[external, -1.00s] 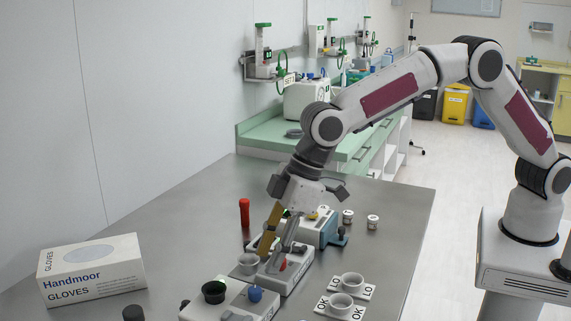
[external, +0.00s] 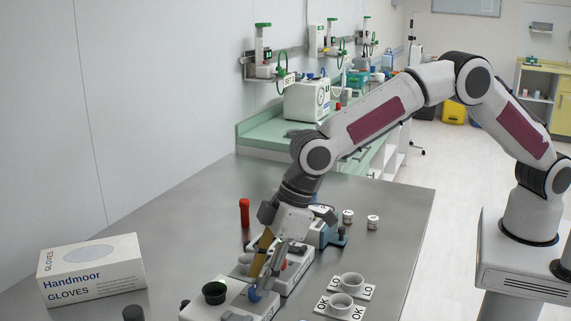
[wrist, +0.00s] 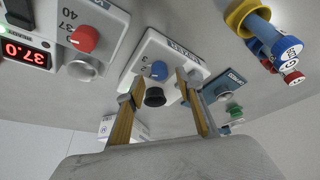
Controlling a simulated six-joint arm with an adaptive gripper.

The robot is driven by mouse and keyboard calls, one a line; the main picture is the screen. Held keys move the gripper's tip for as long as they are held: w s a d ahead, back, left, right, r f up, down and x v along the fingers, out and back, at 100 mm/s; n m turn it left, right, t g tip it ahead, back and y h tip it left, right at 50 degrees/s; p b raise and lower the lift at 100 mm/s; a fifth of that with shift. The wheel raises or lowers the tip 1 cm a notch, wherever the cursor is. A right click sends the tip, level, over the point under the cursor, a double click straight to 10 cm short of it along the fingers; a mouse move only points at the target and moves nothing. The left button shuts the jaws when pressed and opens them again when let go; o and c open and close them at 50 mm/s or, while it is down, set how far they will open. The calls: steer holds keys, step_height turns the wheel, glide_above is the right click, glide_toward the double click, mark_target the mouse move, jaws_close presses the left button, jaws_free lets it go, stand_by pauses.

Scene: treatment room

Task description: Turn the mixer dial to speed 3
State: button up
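The mixer, a pale box, stands at the lower middle of the external view (external: 232,307) with a dark cup (external: 214,292) on top. Its blue dial (external: 254,295) is partly covered by my gripper (external: 262,284). In the wrist view the blue dial (wrist: 159,70) sits on the mixer's white face (wrist: 152,50), beside the dark cup (wrist: 154,97). My gripper (wrist: 160,84) is open, its two yellow-brown fingers on either side of the dial with gaps showing.
A neighbouring unit with a red dial (wrist: 84,39) and a display (wrist: 25,51) reading 37.0 stands close by. A blue device (external: 326,232) is behind.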

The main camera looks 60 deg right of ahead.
steer(key=shift+x, duration=1.2)
jaws_close()
